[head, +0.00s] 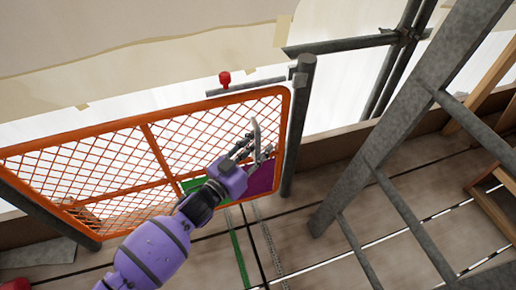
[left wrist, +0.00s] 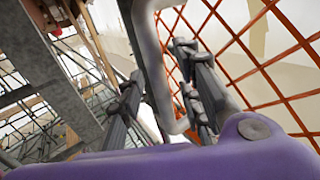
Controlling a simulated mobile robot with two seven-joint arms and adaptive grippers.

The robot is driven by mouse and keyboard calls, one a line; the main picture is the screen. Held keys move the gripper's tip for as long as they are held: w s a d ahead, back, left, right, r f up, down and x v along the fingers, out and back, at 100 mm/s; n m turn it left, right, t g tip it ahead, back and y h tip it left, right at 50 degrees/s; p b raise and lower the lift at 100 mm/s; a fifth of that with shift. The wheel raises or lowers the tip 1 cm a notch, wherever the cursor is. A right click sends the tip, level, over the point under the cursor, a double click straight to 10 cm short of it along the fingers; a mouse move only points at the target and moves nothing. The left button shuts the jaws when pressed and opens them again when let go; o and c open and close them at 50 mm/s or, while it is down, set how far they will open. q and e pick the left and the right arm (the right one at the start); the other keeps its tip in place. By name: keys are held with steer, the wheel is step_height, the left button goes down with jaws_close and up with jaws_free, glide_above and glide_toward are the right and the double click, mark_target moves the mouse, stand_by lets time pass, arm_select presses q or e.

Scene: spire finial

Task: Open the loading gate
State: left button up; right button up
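The loading gate (head: 150,140) is an orange frame with mesh, standing along the platform edge in the head view. It appears closed, its right end beside a grey post (head: 297,125). A grey bent handle (head: 256,134) sits near its right end and also shows in the left wrist view (left wrist: 152,65). A red knob (head: 224,78) stands by a grey bar (head: 250,86) above the gate's top rail. My left gripper (head: 254,150) is at the handle. In the left wrist view its fingers (left wrist: 165,95) are apart, with the handle's tube between them; firm contact cannot be told. My right gripper is out of view.
A grey metal ladder (head: 400,120) slants across the right side. Wooden frames (head: 492,200) stand at the far right. Green and purple patches (head: 263,178) show near the gate's lower right. Plank floor (head: 320,255) is clear between gate and ladder.

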arm_select(q)
steer(key=shift+c, duration=0.4)
jaws_close()
steer(key=shift+s, duration=0.15)
